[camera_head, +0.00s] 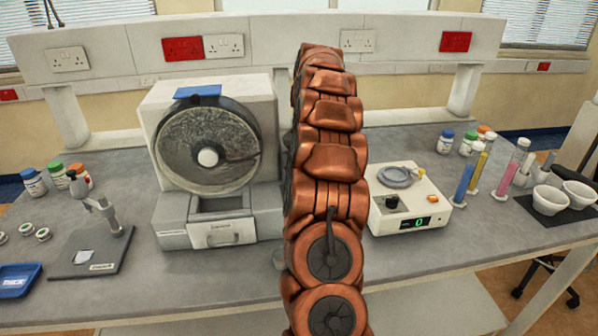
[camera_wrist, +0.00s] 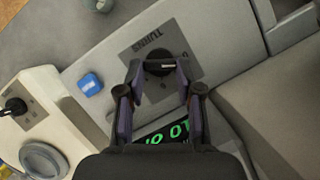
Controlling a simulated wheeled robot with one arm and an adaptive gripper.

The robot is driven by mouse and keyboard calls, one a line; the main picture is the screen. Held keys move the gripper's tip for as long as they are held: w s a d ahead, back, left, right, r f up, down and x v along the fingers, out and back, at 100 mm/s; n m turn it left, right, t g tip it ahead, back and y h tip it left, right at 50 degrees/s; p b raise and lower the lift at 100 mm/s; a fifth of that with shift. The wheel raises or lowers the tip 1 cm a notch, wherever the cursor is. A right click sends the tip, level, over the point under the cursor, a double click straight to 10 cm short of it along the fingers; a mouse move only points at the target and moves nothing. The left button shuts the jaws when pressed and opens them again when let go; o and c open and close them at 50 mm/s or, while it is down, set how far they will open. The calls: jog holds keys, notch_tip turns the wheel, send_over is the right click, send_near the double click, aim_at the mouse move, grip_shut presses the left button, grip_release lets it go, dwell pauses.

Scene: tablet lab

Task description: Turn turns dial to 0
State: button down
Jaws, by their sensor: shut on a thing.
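The turns dial (camera_wrist: 160,57) is a black knob with a light pointer line, on a grey plate marked TURNS, in the wrist view. My gripper (camera_wrist: 157,72) has its two fingers on either side of the dial and is shut on it. A dark display (camera_wrist: 163,132) with green digits lies below; my gripper partly covers it, so its full reading cannot be told. In the head view my copper arm hides the dial and my gripper. The large drum machine (camera_head: 165,110) stands left of my arm.
A blue button (camera_wrist: 90,83) sits left of the dial. A cream device (camera_head: 408,205) showing a green 0 stands right of my arm. Cylinders (camera_head: 465,178) and white mortars (camera_head: 550,200) are farther right. A small stand (camera_head: 100,240) and bottles are at left.

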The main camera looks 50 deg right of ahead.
jog(key=shift+a+n+g+p, duration=0.1)
jog(key=shift+n+g+p, duration=0.45)
jog(key=shift+n, duration=0.75)
jog(key=shift+h, duration=0.3)
jog(key=c, duration=0.8)
grip_release()
jog(key=shift+o, duration=0.2)
